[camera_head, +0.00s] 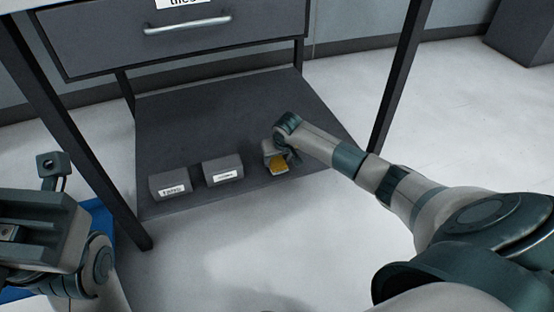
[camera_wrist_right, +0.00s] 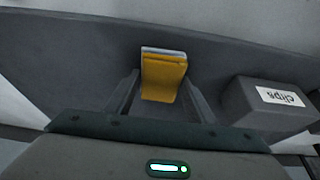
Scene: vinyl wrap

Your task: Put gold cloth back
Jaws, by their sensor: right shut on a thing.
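The gold cloth (camera_head: 278,163) is a small folded yellow piece at my right gripper (camera_head: 277,160), over the right front part of the dark lower shelf (camera_head: 220,120). In the right wrist view the gold cloth (camera_wrist_right: 163,78) sits between the two fingers of my right gripper (camera_wrist_right: 160,95), which is shut on it. A pale white-blue layer shows along the cloth's far edge. I cannot tell whether the cloth touches the shelf. My left gripper (camera_head: 50,170) is at the left edge of the head view, away from the cloth; its jaw state is unclear.
Two dark labelled boxes stand on the shelf left of my right gripper: the nearer box (camera_head: 222,169) and the farther-left box (camera_head: 169,184). A box labelled "clips" (camera_wrist_right: 268,105) shows in the right wrist view. A drawer (camera_head: 185,40) hangs above; dark table legs (camera_head: 400,80) flank the shelf.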

